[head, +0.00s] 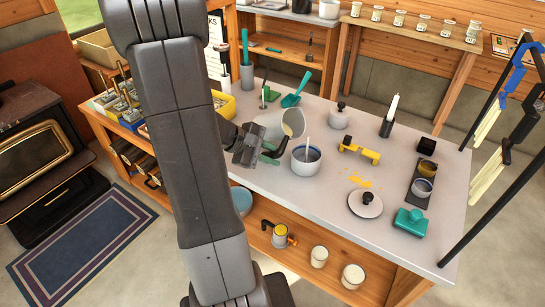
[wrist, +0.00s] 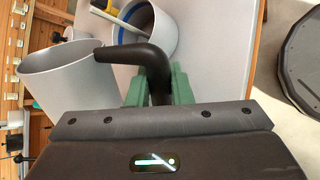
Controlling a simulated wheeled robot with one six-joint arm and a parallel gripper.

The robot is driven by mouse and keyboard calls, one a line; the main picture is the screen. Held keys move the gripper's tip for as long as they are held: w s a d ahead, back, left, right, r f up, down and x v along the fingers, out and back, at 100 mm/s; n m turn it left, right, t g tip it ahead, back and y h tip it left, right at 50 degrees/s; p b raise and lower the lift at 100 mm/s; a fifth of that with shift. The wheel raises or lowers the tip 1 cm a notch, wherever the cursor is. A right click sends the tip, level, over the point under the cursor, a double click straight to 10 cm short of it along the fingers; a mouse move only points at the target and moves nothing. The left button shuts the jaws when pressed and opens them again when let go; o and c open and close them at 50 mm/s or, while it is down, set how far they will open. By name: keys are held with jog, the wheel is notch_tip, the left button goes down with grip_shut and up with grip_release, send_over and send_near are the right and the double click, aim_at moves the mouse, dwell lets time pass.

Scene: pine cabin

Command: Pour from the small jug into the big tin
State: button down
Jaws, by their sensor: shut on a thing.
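The small jug (head: 270,120) is a grey metal cup with a black handle. In the head view it is tilted, its mouth facing right, with something cream-coloured showing inside. My gripper (head: 270,153) has green fingers shut on the handle, which also shows in the wrist view (wrist: 140,55) beside the jug's grey wall (wrist: 62,85). The big tin (head: 305,166), grey with a blue band inside, stands upright on the table just right of and nearer than the jug. It also shows in the wrist view (wrist: 155,50). A thin pale stick stands in it. I cannot see any liquid falling.
A yellow toy-like object (head: 358,151), a lidded pot (head: 340,117), a white lid (head: 366,204) with black knob, a candle (head: 390,115) and a teal block (head: 409,222) stand around on the grey table (head: 310,205). Yellow crumbs lie near the lid. A teal scoop (head: 295,95) lies behind the jug.

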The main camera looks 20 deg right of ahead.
jog(key=shift+w+a+f+m+t+y+b, duration=0.15)
jog(key=shift+f+m+t+y+b, duration=0.2)
jog(key=shift+b, duration=0.75)
jog(key=shift+w+d+f+m+t+y+b, duration=0.15)
jog(key=shift+f+t+y+b, duration=0.2)
jog(key=shift+b, duration=0.75)
jog(key=shift+a+r+t+b, duration=0.1)
jog(key=shift+r+t+b, duration=0.1)
jog(key=shift+t+b, duration=0.4)
jog(key=shift+f+b, duration=0.1)
jog(key=shift+b, duration=0.3)
jog(key=shift+r, duration=0.2)
jog(key=shift+f+b, duration=0.15)
jog(key=shift+b, duration=0.2)
